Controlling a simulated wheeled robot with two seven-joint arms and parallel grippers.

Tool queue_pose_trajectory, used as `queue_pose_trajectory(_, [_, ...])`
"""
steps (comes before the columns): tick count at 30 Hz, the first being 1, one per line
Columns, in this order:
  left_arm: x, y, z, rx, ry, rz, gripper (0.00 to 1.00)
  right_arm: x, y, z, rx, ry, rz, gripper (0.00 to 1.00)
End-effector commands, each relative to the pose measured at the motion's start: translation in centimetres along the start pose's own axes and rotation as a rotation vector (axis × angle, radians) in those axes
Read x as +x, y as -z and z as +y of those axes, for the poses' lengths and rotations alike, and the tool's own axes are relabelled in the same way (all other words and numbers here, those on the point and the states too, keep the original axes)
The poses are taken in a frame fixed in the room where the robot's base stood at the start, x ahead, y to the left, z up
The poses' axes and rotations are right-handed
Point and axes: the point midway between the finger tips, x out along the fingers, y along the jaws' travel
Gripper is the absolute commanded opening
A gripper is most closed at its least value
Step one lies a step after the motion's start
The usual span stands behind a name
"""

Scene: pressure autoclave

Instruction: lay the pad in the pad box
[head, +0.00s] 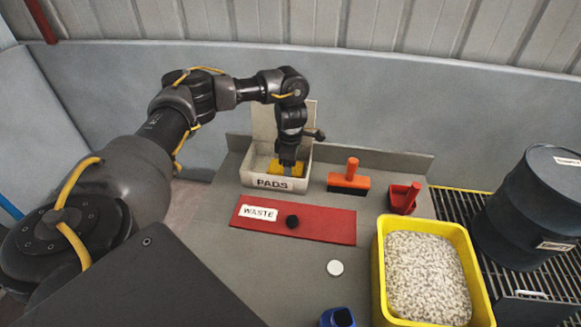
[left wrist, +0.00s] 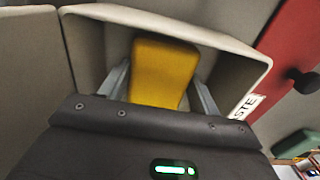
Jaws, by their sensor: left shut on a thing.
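The yellow pad (head: 274,169) is inside the white pad box (head: 246,180), which is labelled PADS and has its lid raised at the back. My left gripper (head: 286,165) points down into the box and is shut on the pad. In the left wrist view the pad (left wrist: 163,68) sits between the two grey fingers, with the box rim (left wrist: 175,20) around it. I cannot tell whether the pad touches the box floor. My right gripper is not in view.
The grey bench (head: 215,240) carries a red waste lid (head: 325,224) with a black knob, an orange-handled brush (head: 349,182), a red scoop (head: 404,199), a white disc (head: 335,268) and a yellow granule bin (head: 378,280). A dark drum (head: 530,215) stands at right.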

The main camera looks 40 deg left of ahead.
Motion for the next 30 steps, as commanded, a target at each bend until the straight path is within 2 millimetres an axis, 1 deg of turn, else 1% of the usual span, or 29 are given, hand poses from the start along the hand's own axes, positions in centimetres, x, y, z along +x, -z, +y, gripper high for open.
queue_pose_trajectory(6, [0.5, 0.0, 0.0, 0.0, 0.001, 0.0, 0.38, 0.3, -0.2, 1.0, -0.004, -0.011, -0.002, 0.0])
queue_pose_trajectory(7, [0.3, 0.0, 0.0, 0.0, 0.0, 0.0, 0.67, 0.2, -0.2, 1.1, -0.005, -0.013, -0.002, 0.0])
queue_pose_trajectory(11, [0.3, 0.0, 0.0, 0.0, 0.0, 0.0, 0.84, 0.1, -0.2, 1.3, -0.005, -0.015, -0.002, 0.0])
queue_pose_trajectory(19, [0.2, 0.0, 0.0, 0.0, 0.0, 0.0, 0.85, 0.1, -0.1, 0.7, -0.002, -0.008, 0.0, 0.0])
queue_pose_trajectory(23, [-0.7, 0.0, 0.1, 0.0, -0.002, 0.0, 0.85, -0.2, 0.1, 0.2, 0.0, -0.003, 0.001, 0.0])
queue_pose_trajectory(26, [-2.4, -0.1, 0.1, 0.003, -0.004, -0.001, 0.85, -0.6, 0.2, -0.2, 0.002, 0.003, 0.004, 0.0])
queue_pose_trajectory(30, [-5.5, -0.1, 0.1, 0.003, -0.005, -0.001, 0.85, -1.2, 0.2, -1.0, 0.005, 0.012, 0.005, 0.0])
